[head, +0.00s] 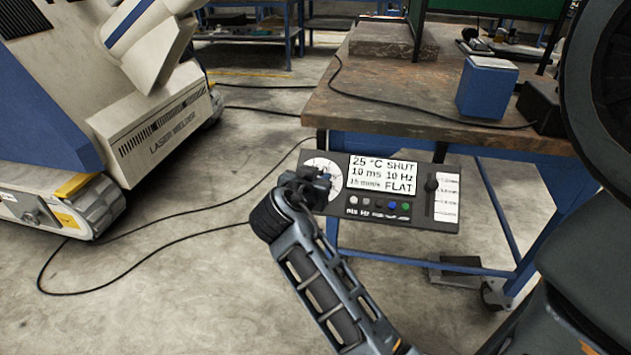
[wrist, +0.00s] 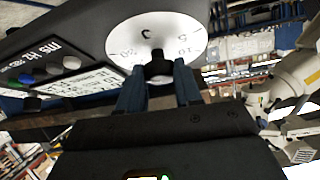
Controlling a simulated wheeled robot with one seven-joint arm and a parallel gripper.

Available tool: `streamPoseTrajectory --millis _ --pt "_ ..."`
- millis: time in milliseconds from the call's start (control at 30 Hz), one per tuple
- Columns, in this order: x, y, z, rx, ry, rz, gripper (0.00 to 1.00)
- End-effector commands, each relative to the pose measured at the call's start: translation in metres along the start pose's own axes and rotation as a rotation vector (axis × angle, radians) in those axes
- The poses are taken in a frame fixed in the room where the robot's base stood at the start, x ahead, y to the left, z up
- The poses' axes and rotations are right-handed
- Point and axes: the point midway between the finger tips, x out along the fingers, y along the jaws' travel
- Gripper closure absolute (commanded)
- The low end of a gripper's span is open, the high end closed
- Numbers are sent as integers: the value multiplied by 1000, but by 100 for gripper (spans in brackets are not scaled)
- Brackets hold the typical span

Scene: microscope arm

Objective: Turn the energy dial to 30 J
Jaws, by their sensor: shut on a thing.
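The energy dial is a round white scale (wrist: 175,28) on the dark control panel (head: 400,220), with a small black knob (wrist: 158,66) at its middle. In the head view the scale (head: 338,178) is partly hidden behind my gripper (head: 312,182). In the wrist view my gripper (wrist: 159,86) has its two blue-grey fingers closed on the black knob. Some marks show on the scale, but where the knob points is hidden. The panel's screen (head: 382,176) reads 25 °C, SHUT, 10 ms, 10 Hz, 15 mm/s and FLAT.
Several coloured buttons (head: 379,206) sit below the screen, and a slider (head: 431,187) is at the panel's right. The panel hangs at the front of a workbench (head: 440,105) bearing a blue box (head: 487,88). A laser welder (head: 150,140) stands at left. Cables cross the floor.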

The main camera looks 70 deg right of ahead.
Motion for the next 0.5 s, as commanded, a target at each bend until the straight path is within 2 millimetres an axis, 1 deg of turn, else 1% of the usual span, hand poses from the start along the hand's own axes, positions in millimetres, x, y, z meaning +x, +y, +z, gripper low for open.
streamPoseTrajectory --millis 33,367,400,500 --pt "1 1 3 1 -6 4 96" --pt "1 1 3 1 -7 5 96" --pt "1 1 3 2 -7 4 63" --pt "0 0 3 2 -6 4 53"
